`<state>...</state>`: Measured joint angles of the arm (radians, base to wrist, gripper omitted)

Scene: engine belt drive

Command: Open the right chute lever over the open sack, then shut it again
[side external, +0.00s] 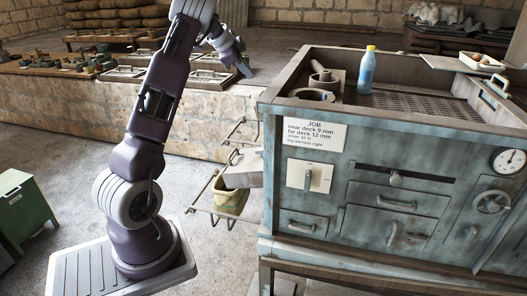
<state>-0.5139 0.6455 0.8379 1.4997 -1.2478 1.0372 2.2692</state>
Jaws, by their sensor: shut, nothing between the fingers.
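A grey metal chute (243,167) sticks out from the left side of the blue machine. A small lever-like handle (233,156) shows at its upper left; whether it is open or shut is too small to tell. A greenish sack (230,197) hangs in a wire frame right below this chute, its mouth facing up. A second wire bracket (240,129) stands out from the machine farther back, and no lever can be made out there. My gripper (249,73) is shut and empty, high above and behind the chute, apart from lever and sack.
The worn blue machine (390,170) fills the right, with a job label (317,135), handles and a gauge. A blue bottle (366,70) stands on top. A stone bench (160,110) with trays runs behind. A green box (22,210) stands at far left.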

